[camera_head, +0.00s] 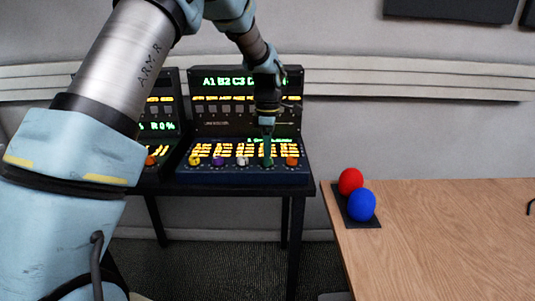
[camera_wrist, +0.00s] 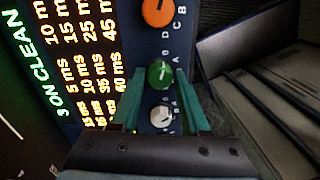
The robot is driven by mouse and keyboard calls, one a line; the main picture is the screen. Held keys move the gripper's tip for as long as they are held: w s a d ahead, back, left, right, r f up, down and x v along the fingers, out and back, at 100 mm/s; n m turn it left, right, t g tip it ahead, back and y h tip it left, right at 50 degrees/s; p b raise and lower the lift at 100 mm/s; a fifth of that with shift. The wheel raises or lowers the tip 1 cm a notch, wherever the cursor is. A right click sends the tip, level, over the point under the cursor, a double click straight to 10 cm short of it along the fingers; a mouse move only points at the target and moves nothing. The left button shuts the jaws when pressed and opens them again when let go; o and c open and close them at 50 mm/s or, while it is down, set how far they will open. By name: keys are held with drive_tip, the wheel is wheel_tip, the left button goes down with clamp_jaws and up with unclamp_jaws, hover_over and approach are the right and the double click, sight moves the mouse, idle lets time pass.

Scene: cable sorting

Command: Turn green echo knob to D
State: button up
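The green knob (camera_wrist: 159,75) sits between the orange knob (camera_wrist: 158,12) and the white knob (camera_wrist: 160,116) in the wrist view. It has a pale pointer mark; which letter it points to is not clear. My gripper (camera_wrist: 160,72) is open, with one teal finger on each side of the green knob and a gap to each. In the head view my gripper (camera_head: 267,150) points down at the green knob (camera_head: 267,162) on the blue control panel (camera_head: 215,178), partly hiding it. I cannot tell how far the fingertips are above the panel.
The yellow knob (camera_head: 194,160), purple knob (camera_head: 218,161) and white knob are in the same row to the left; the orange knob is on the right. A lit screen (camera_head: 225,82) stands behind. A wooden table (camera_head: 440,240) with a red ball (camera_head: 350,181) and blue ball (camera_head: 361,205) is at right.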

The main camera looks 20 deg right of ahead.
clamp_jaws()
